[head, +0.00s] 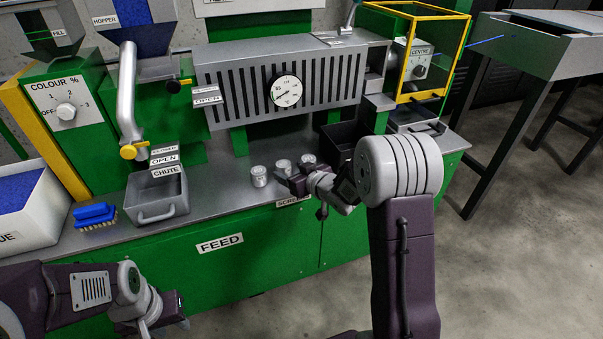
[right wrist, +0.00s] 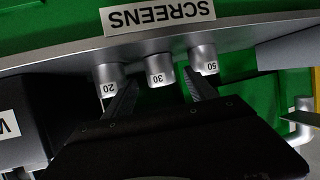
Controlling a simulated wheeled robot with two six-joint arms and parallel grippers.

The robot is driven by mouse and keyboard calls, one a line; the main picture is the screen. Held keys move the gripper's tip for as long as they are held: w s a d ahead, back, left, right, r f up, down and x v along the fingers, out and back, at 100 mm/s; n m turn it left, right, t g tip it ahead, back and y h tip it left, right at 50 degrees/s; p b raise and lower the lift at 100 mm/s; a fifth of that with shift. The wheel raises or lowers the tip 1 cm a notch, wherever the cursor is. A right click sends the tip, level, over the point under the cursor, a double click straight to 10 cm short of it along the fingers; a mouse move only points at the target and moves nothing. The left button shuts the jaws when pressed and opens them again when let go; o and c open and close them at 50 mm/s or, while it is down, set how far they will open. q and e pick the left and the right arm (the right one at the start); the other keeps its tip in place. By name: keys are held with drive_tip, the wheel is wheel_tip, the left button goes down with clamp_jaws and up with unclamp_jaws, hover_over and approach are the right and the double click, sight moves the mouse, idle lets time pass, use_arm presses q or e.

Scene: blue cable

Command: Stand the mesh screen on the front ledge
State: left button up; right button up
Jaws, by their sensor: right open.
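Three small grey metal cylinders, which appear to be the mesh screens, stand upright on the grey front ledge (head: 232,188). In the right wrist view, which is upside down, they read 20 (right wrist: 108,82), 30 (right wrist: 159,72) and 50 (right wrist: 204,62). In the head view they stand left (head: 259,177), middle (head: 283,168) and right (head: 308,160). My right gripper (head: 298,184) is open at the row, its fingers (right wrist: 162,96) apart on either side of the middle screen's line; contact cannot be told. My left gripper (head: 160,312) is low at left, its jaws unclear.
A SCREENS label (right wrist: 160,16) is on the green front below the ledge. A black bin (head: 342,137) stands right of the screens. A grey chute tray (head: 158,193), blue brush (head: 95,215) and white box (head: 40,215) stand at left. A dial gauge (head: 287,92) is behind.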

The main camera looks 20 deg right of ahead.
drive_tip(key=p+v, duration=0.2)
drive_tip(key=v, duration=0.5)
drive_tip(key=s+a+f+m+g+h, duration=0.1)
drive_tip(key=s+f+g, duration=0.2)
drive_tip(key=s, duration=0.4)
drive_tip(key=s+f+m+g+h, duration=0.1)
drive_tip(key=s+f+g, duration=0.2)
drive_tip(key=s+g, duration=0.2)
drive_tip(key=s+a+f+m+g+h, duration=0.1)
drive_tip(key=s+f+g, duration=0.2)
drive_tip(key=s, duration=0.8)
drive_tip(key=shift+s+a+g, duration=0.2)
drive_tip(key=shift+a+g, duration=0.1)
drive_tip(key=shift+g, duration=0.2)
